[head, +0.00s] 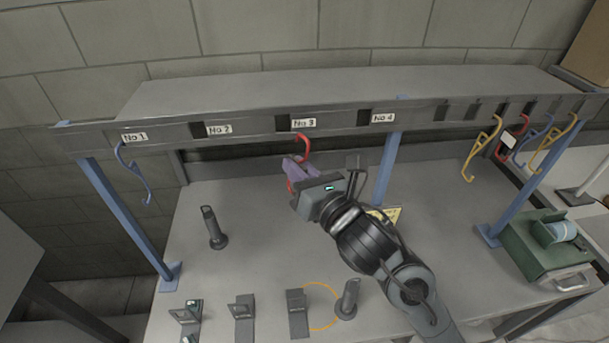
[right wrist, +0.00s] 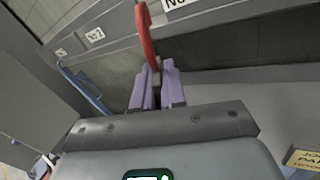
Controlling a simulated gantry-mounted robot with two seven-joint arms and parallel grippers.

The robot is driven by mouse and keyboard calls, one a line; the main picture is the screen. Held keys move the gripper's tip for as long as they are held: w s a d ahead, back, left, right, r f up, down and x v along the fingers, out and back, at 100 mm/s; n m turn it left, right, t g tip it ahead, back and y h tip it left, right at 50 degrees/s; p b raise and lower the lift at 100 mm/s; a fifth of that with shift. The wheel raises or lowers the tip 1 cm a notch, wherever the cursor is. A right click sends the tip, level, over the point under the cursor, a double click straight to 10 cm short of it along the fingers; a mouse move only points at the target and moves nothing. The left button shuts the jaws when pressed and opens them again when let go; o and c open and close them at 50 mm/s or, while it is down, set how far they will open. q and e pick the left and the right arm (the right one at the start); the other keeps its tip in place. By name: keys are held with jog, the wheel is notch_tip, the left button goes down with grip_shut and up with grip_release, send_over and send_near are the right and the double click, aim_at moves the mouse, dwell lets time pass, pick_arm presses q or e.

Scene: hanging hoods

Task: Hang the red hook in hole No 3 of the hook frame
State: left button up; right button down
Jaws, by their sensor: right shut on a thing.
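The red hook (head: 305,146) is upright in front of the hook frame (head: 345,122), with its curved top just below the No 3 label (head: 304,123). The dark hole No 3 (head: 282,123) is left of that label. I cannot tell whether the hook's tip touches the frame or is in the hole. My right gripper (head: 299,170) is shut on the red hook with its purple fingers. In the right wrist view the hook (right wrist: 147,38) rises from between the fingers (right wrist: 157,88). My left gripper is not in view.
A blue hook (head: 132,172) hangs at No 1. Yellow, red and blue hooks (head: 482,147) hang at the frame's right end. Blue posts (head: 122,215) support the frame. Dark upright stands (head: 213,228) are on the table (head: 260,250); a green box (head: 545,250) is at right.

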jog(key=shift+w+a, duration=0.25)
jog(key=shift+w, duration=0.25)
jog(key=shift+w+a+b, duration=0.15)
jog(key=shift+w+b, duration=0.15)
jog(key=shift+w+a, duration=0.1)
jog(key=shift+w, duration=0.05)
dwell(0.5)
jog(key=shift+b+x, duration=0.35)
jog(key=shift+x, duration=0.65)
jog(key=shift+w+a, duration=0.1)
jog(key=shift+w, duration=0.05)
